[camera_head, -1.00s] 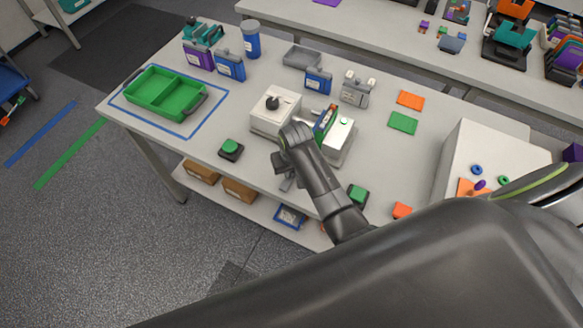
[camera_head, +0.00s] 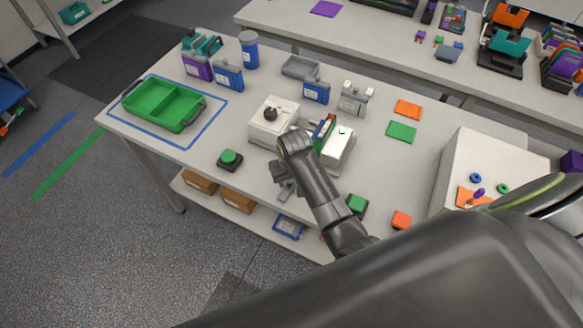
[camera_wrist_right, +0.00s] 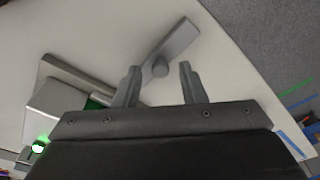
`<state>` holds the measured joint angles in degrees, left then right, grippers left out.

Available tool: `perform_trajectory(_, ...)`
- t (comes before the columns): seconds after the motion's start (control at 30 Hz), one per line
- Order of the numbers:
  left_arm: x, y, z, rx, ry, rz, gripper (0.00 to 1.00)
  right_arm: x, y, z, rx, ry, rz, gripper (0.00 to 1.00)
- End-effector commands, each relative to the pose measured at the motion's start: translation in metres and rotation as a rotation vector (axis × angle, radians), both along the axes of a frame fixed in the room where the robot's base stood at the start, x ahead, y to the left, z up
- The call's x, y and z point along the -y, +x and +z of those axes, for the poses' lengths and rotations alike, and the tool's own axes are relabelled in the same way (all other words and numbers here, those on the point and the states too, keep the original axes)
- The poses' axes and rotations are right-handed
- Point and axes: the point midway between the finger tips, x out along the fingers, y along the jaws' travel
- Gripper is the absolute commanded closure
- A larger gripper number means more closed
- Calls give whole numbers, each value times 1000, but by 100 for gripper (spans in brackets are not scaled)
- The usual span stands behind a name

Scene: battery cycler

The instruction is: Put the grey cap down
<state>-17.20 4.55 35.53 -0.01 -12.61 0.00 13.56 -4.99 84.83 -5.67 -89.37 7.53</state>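The grey cap, a flat bar with a round knob (camera_wrist_right: 172,44), lies on the white table near its edge in the right wrist view. It also shows in the head view as a small grey piece (camera_head: 287,191) at the front table edge, partly hidden by my gripper. My right gripper (camera_wrist_right: 158,74) is open. Its two fingers stand either side of the knob, with a visible gap on each side. In the head view the right gripper (camera_head: 280,178) is over the front edge, partly hidden by its own wrist. My left gripper is not in view.
A white box with a black knob (camera_head: 268,124) and a white-topped device (camera_head: 338,150) stand close behind the gripper. A green button (camera_head: 229,158) is to the left, another (camera_head: 356,205) to the right. A green tray (camera_head: 143,98) stands far left.

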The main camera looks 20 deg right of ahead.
Motion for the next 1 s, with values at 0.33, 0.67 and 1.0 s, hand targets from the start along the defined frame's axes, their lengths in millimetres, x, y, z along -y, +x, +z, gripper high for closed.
perform_trajectory(0.33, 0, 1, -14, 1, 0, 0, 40, -1, -8, 55, 6, 2, 0, 63)
perform_trajectory(0.67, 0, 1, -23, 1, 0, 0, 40, -1, -15, 101, 4, 1, 0, 63)
perform_trajectory(1.0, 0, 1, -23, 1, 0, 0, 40, -1, -17, 109, -1, 0, 0, 63)
